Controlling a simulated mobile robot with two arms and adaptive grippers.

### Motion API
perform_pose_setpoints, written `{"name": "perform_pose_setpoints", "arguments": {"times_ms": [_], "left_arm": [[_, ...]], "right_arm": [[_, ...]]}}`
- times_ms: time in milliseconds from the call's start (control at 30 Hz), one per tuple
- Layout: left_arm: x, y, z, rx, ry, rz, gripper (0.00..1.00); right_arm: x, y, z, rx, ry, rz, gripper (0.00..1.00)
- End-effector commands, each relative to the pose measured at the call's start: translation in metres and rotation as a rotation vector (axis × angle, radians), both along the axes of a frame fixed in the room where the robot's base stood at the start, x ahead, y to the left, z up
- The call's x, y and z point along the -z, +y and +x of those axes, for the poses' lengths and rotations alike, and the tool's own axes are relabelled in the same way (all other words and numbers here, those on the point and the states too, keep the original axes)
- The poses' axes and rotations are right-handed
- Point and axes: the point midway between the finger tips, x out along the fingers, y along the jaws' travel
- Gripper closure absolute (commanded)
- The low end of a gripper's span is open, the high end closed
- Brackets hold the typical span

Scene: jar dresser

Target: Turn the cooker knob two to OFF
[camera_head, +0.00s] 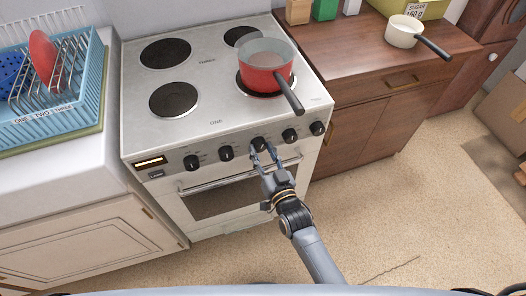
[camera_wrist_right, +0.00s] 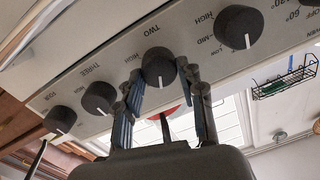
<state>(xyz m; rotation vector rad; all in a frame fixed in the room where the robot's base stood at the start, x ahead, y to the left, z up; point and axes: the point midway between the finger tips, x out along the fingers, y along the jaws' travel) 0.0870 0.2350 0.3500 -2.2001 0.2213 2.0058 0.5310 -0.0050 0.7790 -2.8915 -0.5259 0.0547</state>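Cooker knob two (camera_head: 259,144) is the middle black knob on the front panel of the white cooker. In the right wrist view, knob two (camera_wrist_right: 158,62) sits beside upside-down "TWO" lettering. Its white mark points toward the bottom of the picture. No OFF lettering by this knob is readable. My right gripper (camera_head: 264,154) is at the knob. In its wrist view, the right gripper (camera_wrist_right: 163,78) is open, with one finger on each side of the knob's near part. I cannot tell whether either finger touches it. My left gripper is not in view.
Other black knobs flank it, including one to its left (camera_head: 227,153) and one to its right (camera_head: 290,135). The oven door handle (camera_head: 235,178) runs below. A red pot (camera_head: 266,78) stands on a hob plate, its handle reaching toward the front edge above the knobs.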

Motion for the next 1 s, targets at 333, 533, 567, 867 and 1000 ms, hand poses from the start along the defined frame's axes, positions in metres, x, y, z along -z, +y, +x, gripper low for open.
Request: {"name": "perform_pose_setpoints", "arguments": {"times_ms": [333,533,567,867,1000], "left_arm": [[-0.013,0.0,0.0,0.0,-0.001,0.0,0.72],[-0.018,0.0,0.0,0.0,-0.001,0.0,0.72],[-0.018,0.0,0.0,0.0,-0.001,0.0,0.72],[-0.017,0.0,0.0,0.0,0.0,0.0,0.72],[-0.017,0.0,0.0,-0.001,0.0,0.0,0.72]], "right_arm": [[-0.004,0.001,0.0,0.0,-0.053,-0.168,0.93],[-0.002,0.001,0.0,0.0,-0.12,-0.372,0.93],[-0.002,0.001,0.0,0.0,-0.126,-0.386,0.93],[-0.001,0.001,0.0,-0.001,-0.131,-0.4,0.93],[-0.001,0.001,0.0,-0.001,-0.13,-0.399,0.38]]}}
